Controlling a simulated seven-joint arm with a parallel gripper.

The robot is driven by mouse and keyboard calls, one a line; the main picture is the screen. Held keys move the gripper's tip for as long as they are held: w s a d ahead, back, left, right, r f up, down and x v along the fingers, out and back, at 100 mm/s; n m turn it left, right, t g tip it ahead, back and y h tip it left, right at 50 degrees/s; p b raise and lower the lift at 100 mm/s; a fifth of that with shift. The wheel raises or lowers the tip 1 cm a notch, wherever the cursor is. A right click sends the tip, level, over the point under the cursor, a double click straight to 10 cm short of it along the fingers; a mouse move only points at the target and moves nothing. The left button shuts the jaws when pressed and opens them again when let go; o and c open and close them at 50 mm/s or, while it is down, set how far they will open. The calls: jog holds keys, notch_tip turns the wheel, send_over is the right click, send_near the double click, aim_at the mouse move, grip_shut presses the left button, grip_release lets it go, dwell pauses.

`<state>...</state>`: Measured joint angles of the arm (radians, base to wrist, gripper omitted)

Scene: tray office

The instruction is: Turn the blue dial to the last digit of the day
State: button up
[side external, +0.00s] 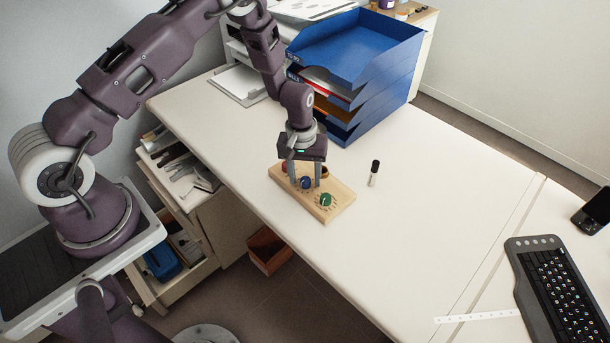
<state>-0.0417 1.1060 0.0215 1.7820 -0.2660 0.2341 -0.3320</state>
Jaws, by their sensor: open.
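The blue dial (306,183) sits in the middle of a light wooden board (340,196) on the white desk. A green dial (326,200) is on the board to its right and a red dial (285,168) is to its left, partly hidden by my gripper. My gripper (305,180) points down over the board. Its fingers are apart, one on each side of the blue dial; I cannot tell whether they touch it. The digit marks and the dial's setting are too small to read. No day or date is readable in this view.
A small black-and-white bottle or marker (374,173) stands right of the board. Blue stacked trays (360,45) holding papers rise behind my gripper. A keyboard (560,285), a white strip (478,316) and a dark device (595,210) lie at right. The desk's middle is clear.

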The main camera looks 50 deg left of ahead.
aim_at(303, 180)
notch_tip(303, 180, up, 7)
jog(key=shift+s+a, duration=0.1)
jog(key=shift+a, duration=0.05)
jog(key=s+d+r+m+t, duration=0.15)
jog(key=s+r, duration=0.25)
jog(key=r, duration=0.8)
jog(key=s+d+r+m+t, duration=0.15)
jog(key=s+r, duration=0.35)
jog(key=r, duration=0.7)
jog(key=s+r+m+t, duration=0.1)
jog(key=s+r+m, duration=0.1)
jog(key=s, duration=0.7)
jog(key=s+a+r+m+t, duration=0.1)
jog(key=s+r, duration=0.3)
jog(key=s, duration=0.5)
jog(key=shift+r+m, duration=0.25)
jog(key=shift+m, duration=0.45)
jog(key=shift+a, duration=0.1)
